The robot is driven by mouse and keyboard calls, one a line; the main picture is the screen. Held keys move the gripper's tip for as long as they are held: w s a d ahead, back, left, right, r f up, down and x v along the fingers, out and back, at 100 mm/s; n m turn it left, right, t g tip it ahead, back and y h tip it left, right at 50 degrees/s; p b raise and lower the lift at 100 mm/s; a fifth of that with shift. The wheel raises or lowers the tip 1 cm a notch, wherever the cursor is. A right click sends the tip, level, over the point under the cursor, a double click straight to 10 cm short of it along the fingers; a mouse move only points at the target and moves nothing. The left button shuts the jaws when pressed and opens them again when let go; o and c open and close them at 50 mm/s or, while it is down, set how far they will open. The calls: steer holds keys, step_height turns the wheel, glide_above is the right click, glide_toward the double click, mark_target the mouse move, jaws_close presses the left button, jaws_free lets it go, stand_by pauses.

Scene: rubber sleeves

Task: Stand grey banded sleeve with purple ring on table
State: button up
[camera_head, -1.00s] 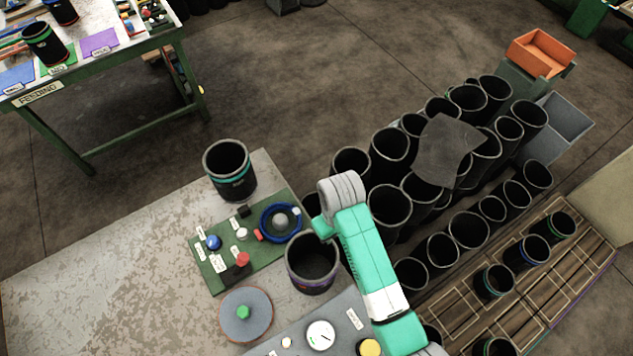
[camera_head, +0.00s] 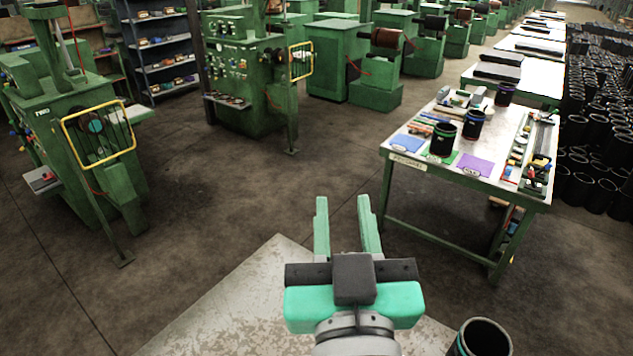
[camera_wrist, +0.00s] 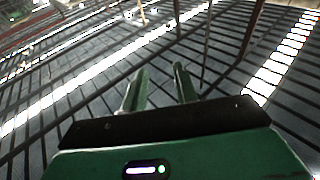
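My gripper (camera_head: 344,205) is in the lower middle of the head view, fingers apart and pointing away. Nothing is between them. The wrist view also shows the two fingers (camera_wrist: 159,75) apart and empty. On the far green-legged table (camera_head: 425,181), black sleeves stand upright: one (camera_head: 443,140) by a green mat, one with a blue band (camera_head: 473,125), and one farther back (camera_head: 505,94) with a purplish look. A black sleeve with teal bands (camera_head: 481,338) is cut off at the lower right. I cannot make out a grey band with a purple ring on any of them.
The far table has a bare purple mat (camera_head: 475,164), a blue mat (camera_head: 407,143) and tools along its edges. A grey worktop (camera_head: 235,315) lies below my gripper. Green machines (camera_head: 250,75) stand behind. Open floor (camera_head: 215,190) lies between.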

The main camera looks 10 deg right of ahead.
steer(key=s+a+r+n+t+y, duration=0.1)
steer(key=s+a+r+t+y, duration=0.2)
steer(key=s+a+r, duration=0.4)
step_height(320, 180, up, 4)
steer(key=shift+a+f+n+t+y, duration=0.15)
steer(key=shift+a+n+t+y, duration=0.2)
steer(key=shift+a+t, duration=0.65)
